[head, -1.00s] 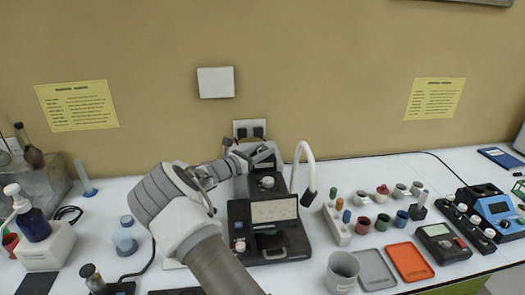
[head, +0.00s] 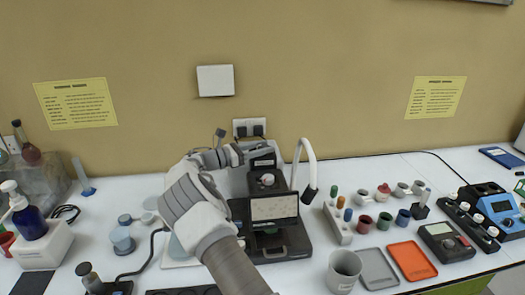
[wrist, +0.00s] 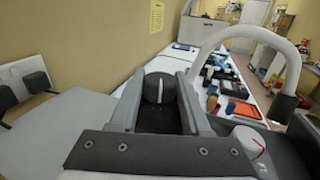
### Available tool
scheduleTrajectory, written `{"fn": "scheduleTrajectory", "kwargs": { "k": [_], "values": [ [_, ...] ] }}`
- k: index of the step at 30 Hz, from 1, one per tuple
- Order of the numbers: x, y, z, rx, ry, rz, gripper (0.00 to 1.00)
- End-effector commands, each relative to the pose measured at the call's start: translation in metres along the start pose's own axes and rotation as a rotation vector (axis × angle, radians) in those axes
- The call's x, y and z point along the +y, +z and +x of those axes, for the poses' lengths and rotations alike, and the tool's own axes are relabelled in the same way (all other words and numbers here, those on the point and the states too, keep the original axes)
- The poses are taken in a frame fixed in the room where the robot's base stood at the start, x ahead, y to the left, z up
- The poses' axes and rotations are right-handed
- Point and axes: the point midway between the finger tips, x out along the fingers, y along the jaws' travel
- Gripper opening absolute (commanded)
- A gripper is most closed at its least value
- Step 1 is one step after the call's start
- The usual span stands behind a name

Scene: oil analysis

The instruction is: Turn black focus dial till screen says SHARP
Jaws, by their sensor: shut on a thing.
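The black focus dial (wrist: 158,88) is a round dark knob with a pale line across it, seen in the wrist view. My gripper (wrist: 158,98) has a finger on each side of the dial and is shut on it. In the head view my gripper (head: 254,152) reaches from the left to the top of the dark instrument (head: 283,240) and hides the dial. A pale screen (head: 274,208) stands upright on the instrument's front part. A small display (head: 264,162) sits below my gripper. The writing on both is too small to read.
A white curved lamp neck (head: 312,165) rises just right of the instrument. A light knob with a red line (wrist: 248,140) is near my right finger. A grey cup (head: 343,270), a grey tray (head: 377,268) and an orange tray (head: 411,261) are at the front right.

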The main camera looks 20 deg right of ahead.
Motion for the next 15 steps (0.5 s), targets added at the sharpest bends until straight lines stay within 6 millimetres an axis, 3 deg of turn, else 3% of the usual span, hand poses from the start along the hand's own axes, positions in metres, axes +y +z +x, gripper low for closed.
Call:
{"fn": "scheduleTrajectory", "kwargs": {
  "k": [15],
  "values": [
    [0.0054, 0.0055, 0.0023, -0.015, -0.142, 0.007, 0.0]
  ]
}}
